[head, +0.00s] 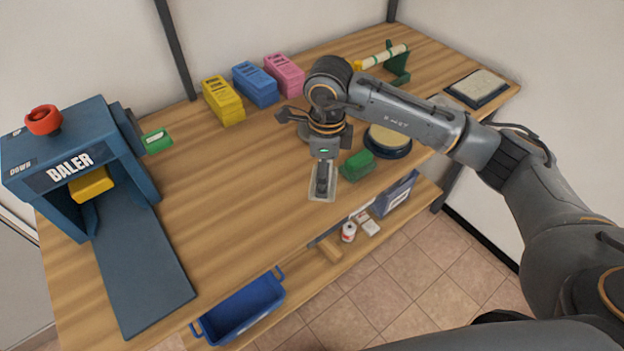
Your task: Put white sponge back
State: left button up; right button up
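No loose white sponge can be made out for certain. A cream round pad (390,138) sits in a dark blue round dish (391,153) on the wooden table, partly hidden behind my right arm. A cream rectangular pad (480,84) lies in a dark tray (478,101) at the table's far right corner. My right gripper (322,188) points down over the table's front part, left of the round dish. Its fingers are small and unclear, so I cannot tell whether they are open or hold anything. My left gripper is out of view.
A green block (358,164) is close to the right gripper. Yellow (222,101), blue (255,84) and pink (284,75) blocks stand at the back. A blue baler (75,160) stands left. A blue bin (240,308) is below. The table's middle is clear.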

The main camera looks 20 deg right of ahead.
aim_at(314, 174)
jog(key=w+f, duration=0.1)
jog(key=w+a+f, duration=0.1)
jog(key=f, duration=0.1)
jog(key=shift+a+f+p, duration=0.1)
jog(key=shift+a+p, duration=0.1)
jog(key=shift+p, duration=0.1)
jog(key=shift+w+a+f, duration=0.1)
jog(key=shift+a+f, duration=0.05)
jog(key=shift+f, duration=0.15)
notch_tip(314, 174, down, 2)
jog(key=shift+f+p, duration=0.15)
jog(key=shift+p, duration=0.7)
jog(key=shift+f, duration=0.35)
jog(key=o, duration=1)
jog(key=shift+b, duration=0.3)
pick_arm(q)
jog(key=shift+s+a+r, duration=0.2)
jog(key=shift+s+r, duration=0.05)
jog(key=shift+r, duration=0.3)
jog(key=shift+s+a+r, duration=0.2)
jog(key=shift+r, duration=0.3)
